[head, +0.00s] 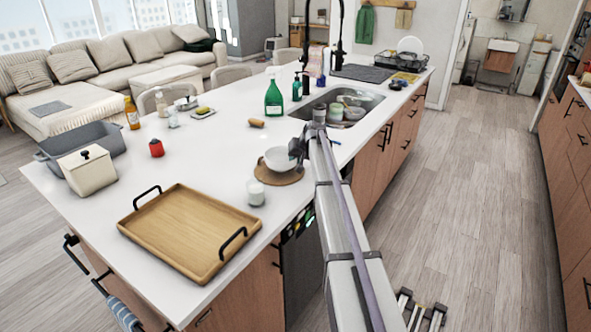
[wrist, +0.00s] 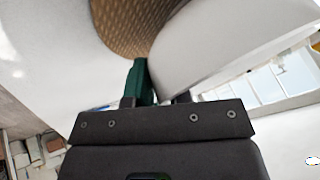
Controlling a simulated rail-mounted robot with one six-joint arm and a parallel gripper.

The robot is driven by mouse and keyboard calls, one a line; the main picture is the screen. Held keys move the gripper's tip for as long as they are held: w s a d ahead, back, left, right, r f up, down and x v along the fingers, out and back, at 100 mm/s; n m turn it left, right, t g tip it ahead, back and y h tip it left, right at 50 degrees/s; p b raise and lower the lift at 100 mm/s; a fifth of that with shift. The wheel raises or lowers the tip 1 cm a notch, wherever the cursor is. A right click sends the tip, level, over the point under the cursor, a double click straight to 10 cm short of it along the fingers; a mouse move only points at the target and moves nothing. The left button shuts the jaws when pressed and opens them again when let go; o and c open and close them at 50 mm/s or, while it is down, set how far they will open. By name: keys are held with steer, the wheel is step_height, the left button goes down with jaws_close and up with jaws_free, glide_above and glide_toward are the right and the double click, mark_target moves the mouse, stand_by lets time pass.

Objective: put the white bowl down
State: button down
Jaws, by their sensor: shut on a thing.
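The white bowl (head: 277,159) is at the island's right side, over a round brown mat (head: 289,179). My gripper (head: 297,148) is at the bowl's right side, shut on its edge. In the wrist view the bowl (wrist: 225,45) fills the upper right and the woven mat (wrist: 130,25) shows beside it. The bowl looks tilted in the wrist view but roughly upright in the head view. I cannot tell whether its base touches the mat. My fingertips are partly hidden in both views.
A white cup (head: 256,192) stands just in front of the mat. A wooden tray (head: 180,225) with black handles lies to the left. The sink (head: 370,103) with dishes is behind, with a green spray bottle (head: 273,100) near it.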

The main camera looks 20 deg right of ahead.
steer(key=shift+f, duration=0.85)
steer(key=shift+r, duration=0.25)
steer(key=shift+f, duration=0.15)
steer(key=c, duration=1.1)
jaws_free()
steer(key=shift+o, duration=0.2)
steer(key=p+v, duration=1)
steer(key=v, duration=0.2)
